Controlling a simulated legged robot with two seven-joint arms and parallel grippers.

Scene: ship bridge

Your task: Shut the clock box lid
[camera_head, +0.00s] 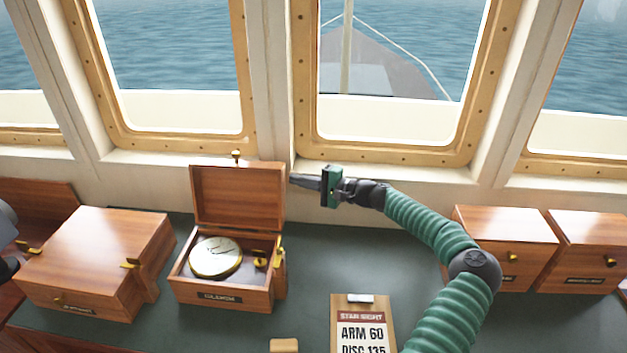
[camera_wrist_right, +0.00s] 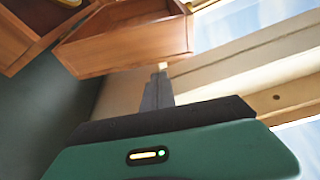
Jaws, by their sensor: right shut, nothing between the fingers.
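The clock box (camera_head: 222,297) stands on the dark counter left of centre in the head view, with a round brass-rimmed clock (camera_head: 215,257) inside. Its wooden lid (camera_head: 238,196) is open and stands upright at the back, with a brass knob on its top edge. My right gripper (camera_head: 293,180) is shut and empty, its tips beside the lid's right edge; I cannot tell whether they touch. In the right wrist view the gripper's fingers (camera_wrist_right: 160,78) point at the edge of the wooden lid (camera_wrist_right: 125,38). My left gripper is not clearly in view.
A closed wooden box (camera_head: 95,250) stands left of the clock box, and two more closed boxes (camera_head: 505,240) (camera_head: 590,245) stand at the right. A "STAR SIGHT" board (camera_head: 362,318) lies in front. Window frames (camera_head: 385,155) rise behind the counter.

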